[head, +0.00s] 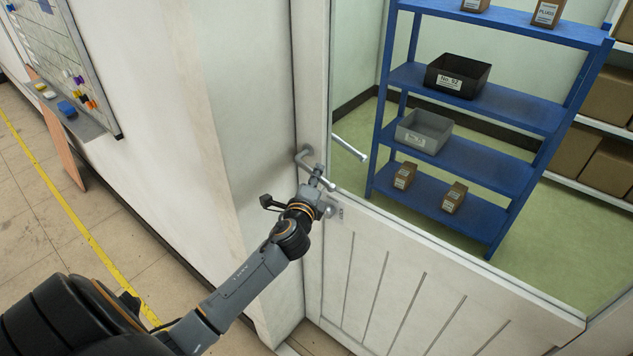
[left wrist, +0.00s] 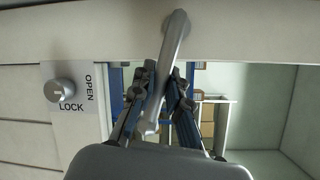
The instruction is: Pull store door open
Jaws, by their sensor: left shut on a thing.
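The store door (head: 385,285) is white, with grooved lower panels and a large window above. I cannot tell whether it stands slightly ajar. Its metal lever handle (head: 303,157) is at the door's left edge. It also shows in the left wrist view (left wrist: 175,45), running down between the fingers. My left gripper (head: 318,182) is at the handle, shut on the lever with a finger on either side (left wrist: 158,98). A round lock knob (left wrist: 60,91) sits on a plate marked OPEN and LOCK beside the handle. My right gripper is not in view.
Through the window are a blue shelf (head: 480,165) with bins and small boxes, a bar of the far-side handle (head: 350,148) and green floor. A whiteboard (head: 62,50) hangs on the left wall. Tiled floor with a yellow line (head: 78,225) lies left, mostly clear.

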